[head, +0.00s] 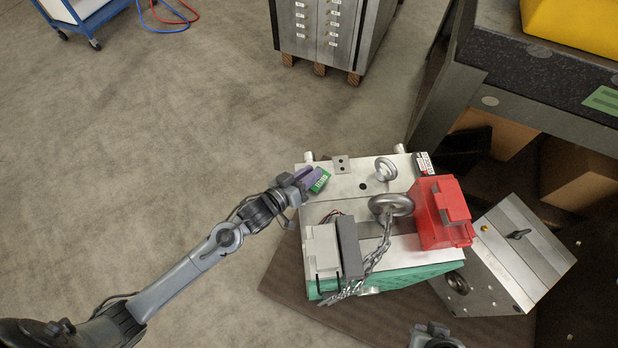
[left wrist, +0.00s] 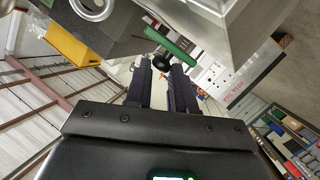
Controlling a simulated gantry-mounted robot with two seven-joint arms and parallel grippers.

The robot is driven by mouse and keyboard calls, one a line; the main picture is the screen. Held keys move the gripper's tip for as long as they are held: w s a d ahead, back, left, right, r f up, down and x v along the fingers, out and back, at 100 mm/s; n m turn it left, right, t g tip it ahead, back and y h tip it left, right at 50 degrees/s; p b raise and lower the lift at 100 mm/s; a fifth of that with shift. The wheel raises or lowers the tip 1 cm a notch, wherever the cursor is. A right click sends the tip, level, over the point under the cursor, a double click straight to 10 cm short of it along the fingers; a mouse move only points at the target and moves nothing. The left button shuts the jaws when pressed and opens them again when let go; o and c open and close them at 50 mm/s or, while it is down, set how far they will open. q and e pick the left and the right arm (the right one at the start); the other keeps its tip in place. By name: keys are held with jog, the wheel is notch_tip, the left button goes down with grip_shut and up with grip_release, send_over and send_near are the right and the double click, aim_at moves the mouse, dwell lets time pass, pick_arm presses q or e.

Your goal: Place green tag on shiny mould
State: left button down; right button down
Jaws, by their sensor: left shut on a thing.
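The green tag (head: 320,180) is a small green piece with pale print, at the far left corner of the silver-topped mould (head: 345,187). My left gripper (head: 306,178) is shut on the tag. In the left wrist view the green tag (left wrist: 170,43) shows nearly edge-on beyond the tips of the left fingers (left wrist: 163,72). I cannot tell whether the tag touches the mould's top. A second bright metal mould (head: 515,250) lies tilted at the right. Part of my right arm's end (head: 435,336) shows at the bottom edge; its fingers are not clear.
The middle mould carries a red box (head: 440,213), a large eyebolt (head: 391,205) with a chain (head: 376,256), a smaller ring (head: 385,169) and a grey block (head: 322,250). A dark bench (head: 530,75) stands at the upper right.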

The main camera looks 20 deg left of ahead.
pick_arm(q)
jog(key=shift+f, duration=0.75)
pick_arm(e)
jog(key=shift+d+f, duration=0.1)
jog(key=shift+f, duration=0.35)
pick_arm(q)
jog(key=shift+f, duration=0.1)
jog(key=c, duration=1)
grip_release()
jog(key=shift+o, duration=0.2)
